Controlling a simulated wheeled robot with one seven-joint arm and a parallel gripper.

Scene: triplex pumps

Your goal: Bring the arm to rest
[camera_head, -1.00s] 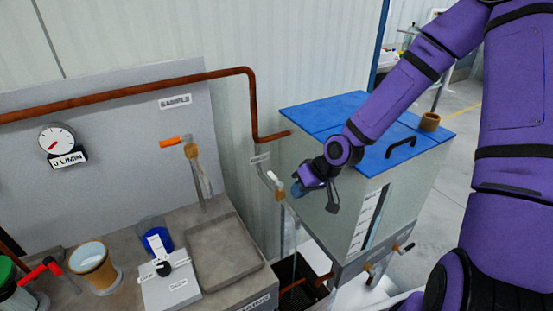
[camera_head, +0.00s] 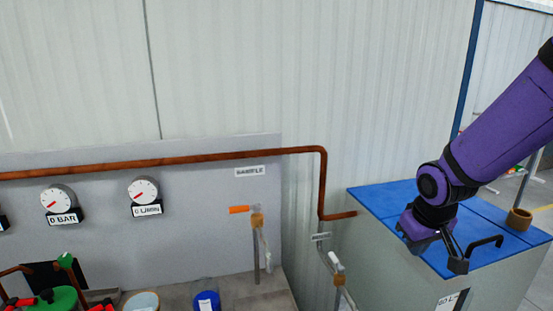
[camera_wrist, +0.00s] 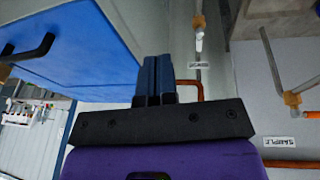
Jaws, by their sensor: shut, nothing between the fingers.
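My purple arm comes in from the right in the head view. My gripper (camera_head: 458,266) hangs over the blue-lidded tank (camera_head: 375,204), in front of the lid near its black handle (camera_head: 486,246). In the wrist view my gripper (camera_wrist: 155,62) shows its two dark fingers side by side, shut and empty. The blue lid also shows beside the fingers at the left of the wrist view (camera_wrist: 75,50).
A copper pipe (camera_head: 200,159) runs along the wall and bends down to the tank. A sample tap with an orange handle (camera_head: 239,209) and a valve with a white handle (camera_head: 336,262) stand left of the tank. Gauges (camera_head: 144,190) hang farther left.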

